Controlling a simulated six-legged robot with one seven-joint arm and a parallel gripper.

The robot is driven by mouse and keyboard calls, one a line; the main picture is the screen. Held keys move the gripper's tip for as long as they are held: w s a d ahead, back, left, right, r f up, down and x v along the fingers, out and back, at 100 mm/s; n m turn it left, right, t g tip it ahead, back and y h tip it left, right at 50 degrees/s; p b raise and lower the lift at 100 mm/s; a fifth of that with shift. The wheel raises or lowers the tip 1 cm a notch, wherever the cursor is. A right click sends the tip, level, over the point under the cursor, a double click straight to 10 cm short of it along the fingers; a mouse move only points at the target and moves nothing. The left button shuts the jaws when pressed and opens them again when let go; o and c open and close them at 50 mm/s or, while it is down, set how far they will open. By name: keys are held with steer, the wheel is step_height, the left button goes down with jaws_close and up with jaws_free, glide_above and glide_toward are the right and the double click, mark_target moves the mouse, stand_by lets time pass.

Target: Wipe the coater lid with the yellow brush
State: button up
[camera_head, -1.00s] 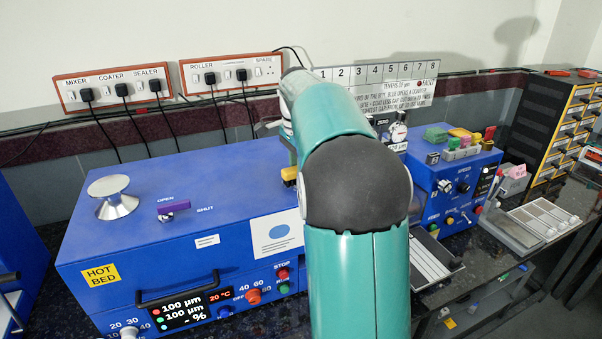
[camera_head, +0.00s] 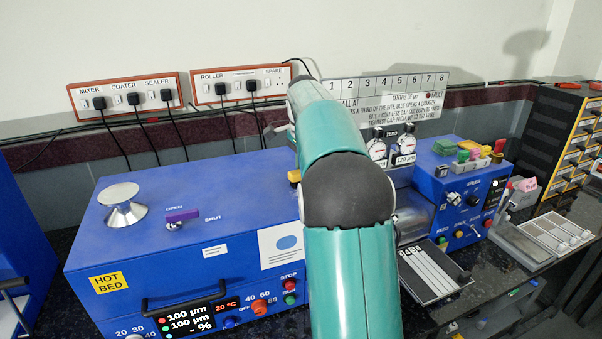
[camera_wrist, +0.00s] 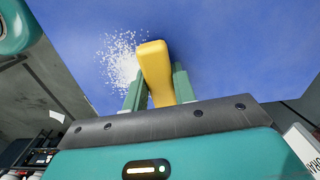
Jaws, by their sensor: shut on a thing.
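The blue coater lid (camera_head: 150,262) is the wide flat top of the blue machine labelled HOT BED; it also fills the upper part of the wrist view (camera_wrist: 235,50). The yellow brush (camera_wrist: 155,70) is held between the two green fingers of my gripper (camera_wrist: 157,85), which is shut on it. A patch of white specks (camera_wrist: 118,62) lies on the blue surface, just left of the brush and partly behind it. In the head view only a small yellow bit of the brush (camera_head: 294,176) shows beside my arm, which hides the gripper. I cannot tell whether the brush touches the lid.
A silver knob (camera_head: 122,203) and a purple OPEN/SHUT lever (camera_head: 181,215) stand up from the lid's left half. Dial gauges (camera_head: 377,147) and a second blue machine (camera_head: 465,185) are right of my arm. Plug cables hang along the wall behind.

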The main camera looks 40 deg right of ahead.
steer(key=shift+s+a+f, duration=0.1)
steer(key=shift+s+a, duration=0.15)
steer(key=shift+s, duration=0.8)
steer(key=shift+s+a+f, duration=0.1)
steer(key=shift+s+a, duration=0.1)
steer(key=shift+s, duration=0.8)
steer(key=shift+s+a+r, duration=0.1)
steer(key=shift+s+a, duration=0.15)
steer(key=shift+s, duration=0.7)
steer(key=shift+s+a, duration=0.25)
steer(key=shift+s, duration=0.7)
steer(key=shift+s+d+r, duration=0.1)
steer(key=shift+d, duration=0.55)
steer(key=shift+w+d, duration=0.3)
steer(key=shift+w, duration=1)
steer(key=shift+w+d, duration=0.35)
steer(key=shift+w, duration=0.9)
steer(key=shift+w+d, duration=0.3)
steer(key=shift+w, duration=1)
steer(key=shift+s+d, duration=0.15)
steer(key=shift+d, duration=0.4)
steer(key=shift+s+a, duration=0.35)
steer(key=shift+s, duration=0.95)
steer(key=shift+s+a, duration=0.3)
steer(key=shift+s, duration=1)
steer(key=shift+s+a, duration=0.35)
steer(key=shift+s, duration=0.95)
steer(key=shift+r, duration=0.1)
steer(key=shift+r, duration=2.95)
